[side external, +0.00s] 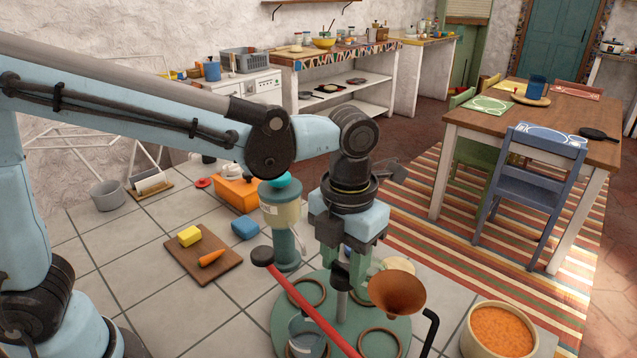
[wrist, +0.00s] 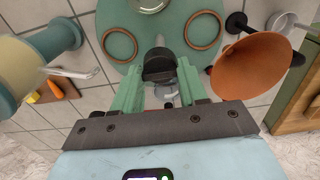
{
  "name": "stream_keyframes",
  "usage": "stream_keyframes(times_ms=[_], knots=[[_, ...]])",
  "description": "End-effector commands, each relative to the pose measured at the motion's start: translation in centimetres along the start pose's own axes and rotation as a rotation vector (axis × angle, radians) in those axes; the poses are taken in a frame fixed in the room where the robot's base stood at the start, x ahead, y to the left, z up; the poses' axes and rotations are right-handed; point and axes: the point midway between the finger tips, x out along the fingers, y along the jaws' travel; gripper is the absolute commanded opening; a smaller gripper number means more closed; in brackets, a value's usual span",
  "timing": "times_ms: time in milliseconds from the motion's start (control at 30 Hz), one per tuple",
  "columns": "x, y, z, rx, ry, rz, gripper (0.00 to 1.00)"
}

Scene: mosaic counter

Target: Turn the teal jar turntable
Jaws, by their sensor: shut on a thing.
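The teal turntable (side external: 283,322) is a round disc on the tiled counter in the side view, with brown rings (side external: 380,343) on it. It also shows at the top of the wrist view (wrist: 160,32). A dark knob (side external: 340,274) tops a pale upright post (side external: 342,302) on the disc. My gripper (side external: 346,264) points down over the disc, its green fingers shut on the knob. In the wrist view the knob (wrist: 158,66) sits between the fingertips (wrist: 160,72). A small glass jar (side external: 304,330) stands on the disc, partly behind a red bar (side external: 310,312).
A copper funnel (side external: 397,292) is close on the right of my gripper. A cream and teal pedestal (side external: 284,228) stands close on the left. A bowl of orange food (side external: 500,330) is at the right.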

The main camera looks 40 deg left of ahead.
Motion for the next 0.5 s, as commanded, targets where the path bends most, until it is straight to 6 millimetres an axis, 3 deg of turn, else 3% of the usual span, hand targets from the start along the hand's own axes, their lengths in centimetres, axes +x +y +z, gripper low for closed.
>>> stream_keyframes(times_ms=[467,500], knots=[[-0.08,0.00,0.01,0.006,0.000,0.000,0.00],[-0.08,0.00,0.01,0.006,0.000,0.000,0.47]])
